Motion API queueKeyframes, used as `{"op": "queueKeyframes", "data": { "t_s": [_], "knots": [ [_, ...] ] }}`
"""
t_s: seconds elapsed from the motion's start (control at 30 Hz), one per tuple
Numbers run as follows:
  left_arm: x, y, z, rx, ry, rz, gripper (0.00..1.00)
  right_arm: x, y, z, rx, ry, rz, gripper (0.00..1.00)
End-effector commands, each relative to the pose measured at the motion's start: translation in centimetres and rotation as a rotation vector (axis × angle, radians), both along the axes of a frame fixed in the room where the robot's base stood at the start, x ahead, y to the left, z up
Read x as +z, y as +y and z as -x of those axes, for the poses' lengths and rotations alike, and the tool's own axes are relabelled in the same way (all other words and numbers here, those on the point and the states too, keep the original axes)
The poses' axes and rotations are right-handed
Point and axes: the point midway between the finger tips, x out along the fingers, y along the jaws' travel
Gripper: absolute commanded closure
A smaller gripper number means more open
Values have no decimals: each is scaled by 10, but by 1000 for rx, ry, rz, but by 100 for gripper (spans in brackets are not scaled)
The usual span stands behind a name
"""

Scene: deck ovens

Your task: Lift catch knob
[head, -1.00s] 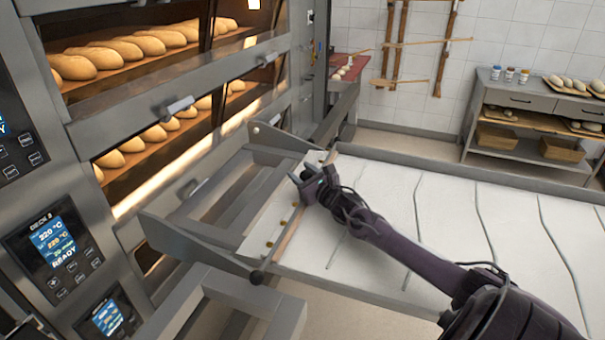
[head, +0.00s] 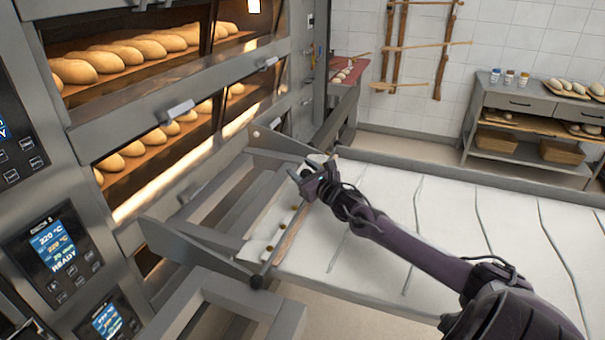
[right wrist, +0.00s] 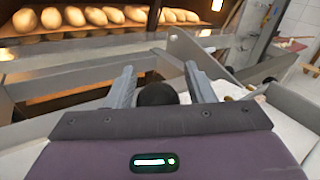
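In the right wrist view, a dark round knob (right wrist: 157,94) shows between my two fingers, its lower part hidden by my gripper body. My right gripper (right wrist: 158,80) has its fingers spread on both sides of this knob, with a small gap seeming to show at the right. In the head view, my right gripper (head: 303,172) is over the far part of the loader's front edge, and it hides the knob there. Another dark knob (head: 258,282) sits at the near end of the front bar (head: 292,230). My left gripper is not in view.
The loader's pale canvas (head: 400,220) stretches right. Grey side rails (head: 190,250) lie between it and the deck oven (head: 180,110), which holds several loaves. A control panel (head: 55,250) is at left. A shelf unit (head: 520,125) stands at the back right.

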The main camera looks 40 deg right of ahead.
Motion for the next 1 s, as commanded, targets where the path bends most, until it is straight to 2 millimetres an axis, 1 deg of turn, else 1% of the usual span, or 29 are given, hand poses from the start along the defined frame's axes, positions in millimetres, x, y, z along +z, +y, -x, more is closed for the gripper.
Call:
{"op": "queueKeyframes", "data": {
  "t_s": [0.07, 0.33, 0.47, 0.57, 0.8, 1.0],
  "knots": [
    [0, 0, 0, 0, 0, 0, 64, -2, 1, 0, 1, 3, 0, 43],
    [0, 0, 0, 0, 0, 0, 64, -4, 1, 1, 2, 6, -1, 43],
    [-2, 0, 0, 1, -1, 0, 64, -6, 1, 7, 1, 10, 1, 43],
    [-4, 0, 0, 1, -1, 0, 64, -6, 2, 17, 2, 10, 3, 43],
    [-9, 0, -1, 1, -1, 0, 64, -6, 6, 48, 3, 11, 3, 43],
    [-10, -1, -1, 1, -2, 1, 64, -5, 8, 67, 2, 8, 1, 43]
  ]
}}
